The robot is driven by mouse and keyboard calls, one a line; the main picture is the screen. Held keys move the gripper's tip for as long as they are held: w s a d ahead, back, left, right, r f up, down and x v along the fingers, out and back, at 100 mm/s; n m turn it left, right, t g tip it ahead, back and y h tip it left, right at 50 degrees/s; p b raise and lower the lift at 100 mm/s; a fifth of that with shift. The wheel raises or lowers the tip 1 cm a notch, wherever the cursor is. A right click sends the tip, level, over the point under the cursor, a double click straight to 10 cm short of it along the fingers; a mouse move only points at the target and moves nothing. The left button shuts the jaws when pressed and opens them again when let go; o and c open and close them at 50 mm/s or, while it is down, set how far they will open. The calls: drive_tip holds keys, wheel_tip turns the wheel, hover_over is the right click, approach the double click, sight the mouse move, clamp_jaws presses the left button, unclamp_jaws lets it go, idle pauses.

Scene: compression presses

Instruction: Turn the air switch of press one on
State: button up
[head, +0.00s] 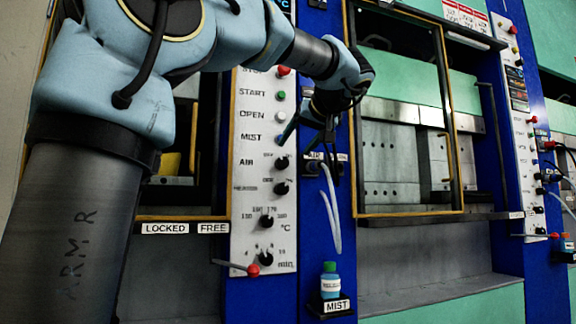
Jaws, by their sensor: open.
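The AIR switch (281,163) is a black knob on the white control panel (258,215) of the nearest press, right of its AIR label. I cannot read which way it is turned. My gripper (309,158) is open and empty, just right of the knob and in front of the blue post. One finger points down-left toward the panel's right edge near the knob; the other hangs down in front of the post. Whether any finger touches the panel is unclear. No press number is readable.
Above the AIR switch are the START (280,96), OPEN and MIST buttons; other black knobs sit below. A red-tipped lever (252,270) sticks out at the panel's bottom. A MIST bottle (330,281) and pale hoses are below my gripper. Another press panel (524,140) stands right.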

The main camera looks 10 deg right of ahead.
sight(284, 161)
drive_tip(key=x, duration=0.8)
drive_tip(key=shift+w+a, duration=0.1)
clamp_jaws()
idle(0.4)
